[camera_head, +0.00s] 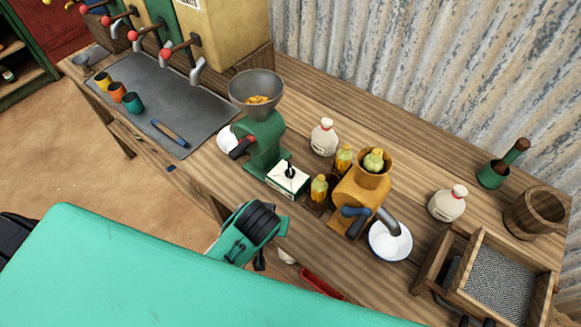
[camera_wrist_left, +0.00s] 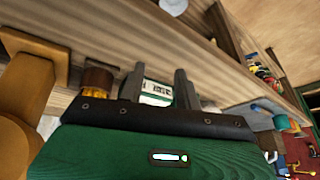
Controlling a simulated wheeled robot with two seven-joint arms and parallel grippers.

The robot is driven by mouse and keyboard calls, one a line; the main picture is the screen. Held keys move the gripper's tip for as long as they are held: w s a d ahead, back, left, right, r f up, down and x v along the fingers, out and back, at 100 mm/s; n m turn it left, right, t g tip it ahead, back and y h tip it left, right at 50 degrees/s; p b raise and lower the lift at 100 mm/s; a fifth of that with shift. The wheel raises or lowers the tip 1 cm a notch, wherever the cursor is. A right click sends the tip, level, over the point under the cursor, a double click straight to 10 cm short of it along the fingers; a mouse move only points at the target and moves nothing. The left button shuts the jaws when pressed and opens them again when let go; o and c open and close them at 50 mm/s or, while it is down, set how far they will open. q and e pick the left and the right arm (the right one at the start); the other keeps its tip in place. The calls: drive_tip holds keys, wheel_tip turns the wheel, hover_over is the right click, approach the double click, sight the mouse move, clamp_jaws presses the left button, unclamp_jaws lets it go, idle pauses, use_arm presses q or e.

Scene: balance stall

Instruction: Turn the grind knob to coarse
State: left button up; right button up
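The green grinder (camera_head: 263,140) stands on the wooden counter with a grey hopper (camera_head: 256,88) of yellow pieces on top. A white dial plate (camera_head: 280,181) at its front right carries a small black knob (camera_head: 290,172). My left gripper (camera_wrist_left: 160,80) has its two dark fingers apart; the white-and-green dial part (camera_wrist_left: 156,93) shows between and beyond them. In the head view its wrist is below the dial, in front of the counter, and the fingertips cannot be made out. The knob's pointing direction is unclear. My right gripper is not in view.
An orange grinder (camera_head: 365,187) stands right of the dial, with yellow bottles and a white bowl (camera_head: 389,243) near it. A white sack (camera_head: 324,138) stands behind. A grey mat (camera_head: 165,100) with coloured cups lies left. The counter's front edge is close to my left wrist.

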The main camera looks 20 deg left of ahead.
sight(290, 169)
use_arm(q)
drive_tip(key=w+d+r+n+t+y, duration=0.3)
drive_tip(key=w+d+r+n, duration=0.15)
drive_tip(key=w+r, duration=0.45)
drive_tip(key=p+x, duration=0.3)
drive_tip(key=x, duration=0.8)
drive_tip(key=shift+w+f, duration=0.15)
drive_tip(key=shift+w, duration=0.25)
drive_tip(key=shift+w+a+f, duration=0.2)
drive_tip(key=shift+w+f, duration=0.2)
drive_tip(key=shift+f, duration=0.15)
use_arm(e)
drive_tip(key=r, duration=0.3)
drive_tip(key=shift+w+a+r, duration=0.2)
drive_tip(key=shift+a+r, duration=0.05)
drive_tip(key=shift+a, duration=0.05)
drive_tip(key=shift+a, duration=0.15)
use_arm(q)
clamp_jaws()
